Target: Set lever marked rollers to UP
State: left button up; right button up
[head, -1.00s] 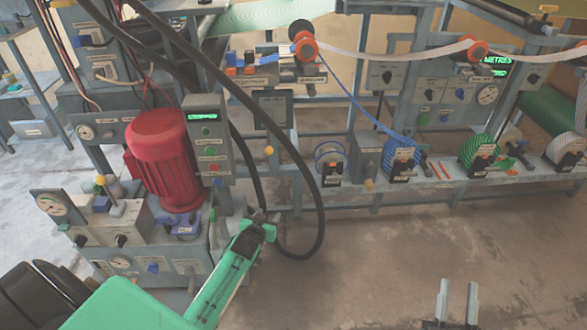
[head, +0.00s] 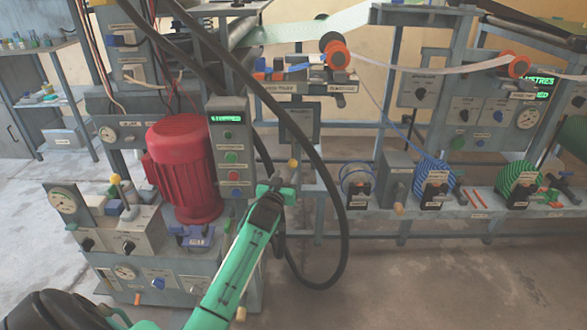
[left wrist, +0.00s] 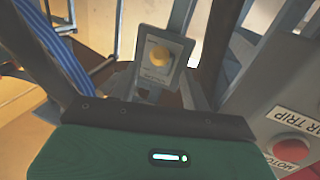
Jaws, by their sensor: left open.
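A lever with a yellow ball knob (head: 293,163) stands just right of the grey control box. In the left wrist view a yellow knob (left wrist: 159,57) sits on a small grey plate with a label too small to read, so I cannot confirm that it is the rollers lever. My left gripper (head: 277,187) is open, just below and left of the yellow knob in the head view. It partly hides the lever's lower part. I cannot tell whether it touches the lever. My right gripper is out of view.
The grey control box (head: 231,150) with several buttons and a green display stands left of my gripper. A red motor (head: 184,170) is beside it. A thick black hose (head: 343,225) loops down on the right. Bare floor (head: 400,285) lies in front.

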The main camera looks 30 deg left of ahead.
aim_at(292, 167)
pick_arm(q)
jog(key=b+x, duration=0.2)
jog(key=x, duration=0.5)
jog(key=shift+w+a+f, duration=0.1)
jog(key=shift+w+a, duration=0.05)
jog(key=shift+w, duration=0.2)
grip_shut()
